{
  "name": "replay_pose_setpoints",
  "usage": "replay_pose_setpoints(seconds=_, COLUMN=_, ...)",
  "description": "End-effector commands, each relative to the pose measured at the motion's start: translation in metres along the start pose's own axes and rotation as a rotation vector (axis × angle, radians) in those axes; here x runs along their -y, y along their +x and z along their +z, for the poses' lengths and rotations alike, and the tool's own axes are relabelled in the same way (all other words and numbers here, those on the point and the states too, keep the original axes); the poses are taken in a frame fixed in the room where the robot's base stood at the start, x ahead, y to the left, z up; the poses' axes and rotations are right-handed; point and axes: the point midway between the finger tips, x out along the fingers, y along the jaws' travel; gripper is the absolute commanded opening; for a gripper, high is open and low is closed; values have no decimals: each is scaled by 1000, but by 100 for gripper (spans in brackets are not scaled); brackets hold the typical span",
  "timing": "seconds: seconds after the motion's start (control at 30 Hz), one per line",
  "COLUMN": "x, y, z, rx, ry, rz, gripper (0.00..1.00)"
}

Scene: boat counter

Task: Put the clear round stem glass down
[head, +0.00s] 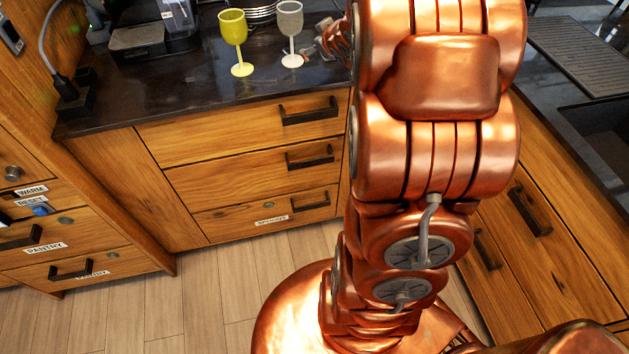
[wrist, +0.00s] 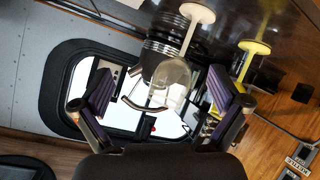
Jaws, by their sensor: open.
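The clear round stem glass (head: 290,19) stands upright on the dark counter (head: 190,95), its pale foot on the surface. In the wrist view the glass (wrist: 172,75) appears upside down, its bowl in the picture between my two finger pads. My gripper (wrist: 160,88) is open, with a wide gap on both sides of the bowl. In the head view my gripper (head: 318,46) is just right of the glass, partly hidden by my arm. The pads do not appear to touch the glass.
A yellow stem glass (head: 232,27) stands close left of the clear one and also shows in the wrist view (wrist: 250,58). A stack of plates (head: 255,10) is behind them. A dark appliance (head: 155,35) stands at the back left. The front counter strip is clear.

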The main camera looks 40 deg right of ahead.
Motion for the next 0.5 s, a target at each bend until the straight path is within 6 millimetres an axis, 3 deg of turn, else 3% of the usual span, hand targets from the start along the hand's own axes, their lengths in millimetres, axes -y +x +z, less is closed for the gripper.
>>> replay_pose_setpoints(seconds=0.27, x=46, y=-62, z=27, rx=293, ry=55, rz=28, gripper=98)
replay_pose_setpoints(seconds=0.5, x=109, y=-137, z=67, rx=561, ry=110, rz=-41, gripper=98)
